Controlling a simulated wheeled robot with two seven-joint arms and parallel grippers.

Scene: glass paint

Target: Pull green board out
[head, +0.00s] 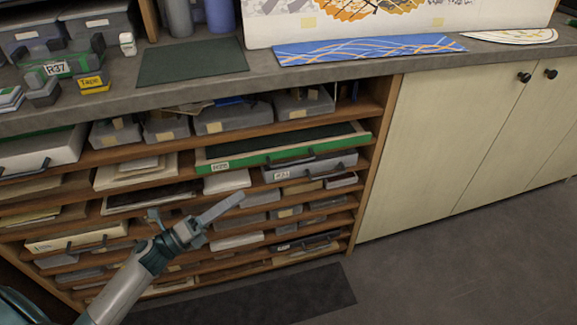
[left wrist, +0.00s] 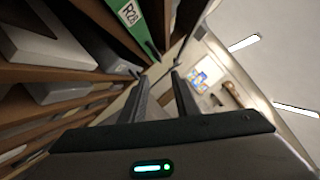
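The green board (head: 330,144) is a wide, shallow piece with a bright green front edge and a white label. My right gripper is not in view.
The wooden rack (head: 369,155) holds several grey boxes and boards. A grey drawer with a handle (head: 318,166) sits just under the green board. The counter above carries a dark mat (head: 190,62) and a blue patterned panel (head: 365,48).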

